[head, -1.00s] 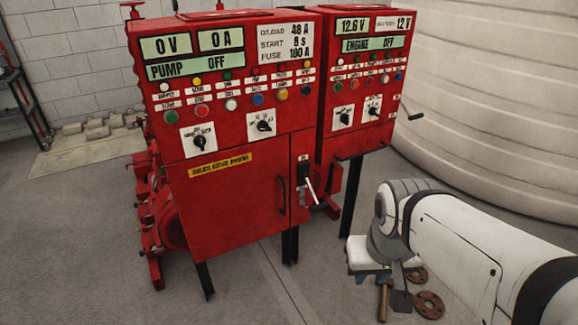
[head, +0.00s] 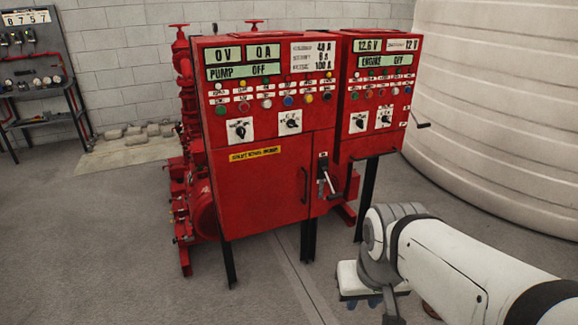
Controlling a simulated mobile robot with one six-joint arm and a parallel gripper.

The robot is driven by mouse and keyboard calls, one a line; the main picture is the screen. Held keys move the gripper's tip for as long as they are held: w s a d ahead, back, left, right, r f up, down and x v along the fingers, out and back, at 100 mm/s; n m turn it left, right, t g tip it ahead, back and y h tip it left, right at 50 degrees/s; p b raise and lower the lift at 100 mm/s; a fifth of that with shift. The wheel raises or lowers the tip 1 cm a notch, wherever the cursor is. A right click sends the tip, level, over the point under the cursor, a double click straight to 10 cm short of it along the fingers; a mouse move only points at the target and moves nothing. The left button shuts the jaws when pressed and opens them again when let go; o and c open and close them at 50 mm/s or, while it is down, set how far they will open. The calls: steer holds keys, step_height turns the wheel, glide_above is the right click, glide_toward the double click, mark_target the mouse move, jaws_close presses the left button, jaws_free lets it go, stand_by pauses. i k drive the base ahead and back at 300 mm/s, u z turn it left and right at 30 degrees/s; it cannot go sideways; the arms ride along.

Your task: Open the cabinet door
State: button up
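The red pump cabinet (head: 262,150) stands on black legs in the middle of the head view. Its lower door (head: 262,195) looks shut, with a dark vertical handle (head: 305,185) near its right edge. A yellow label (head: 255,154) is at the door's top left. A lever switch (head: 326,180) is on the narrow panel right of the door. My arm reaches in from the lower right, apart from the cabinet. My gripper's fingers are hidden or cut off below the wrist, so their state is not shown.
A second red engine cabinet (head: 378,100) stands to the right, with a crank handle (head: 418,117) sticking out. A large white tank (head: 500,120) is at the right. Red pump pipework (head: 185,190) is behind. The floor (head: 110,250) at left and front is clear.

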mark_target(262, 185)
steer(key=i, duration=1)
steer(key=u, duration=0.05)
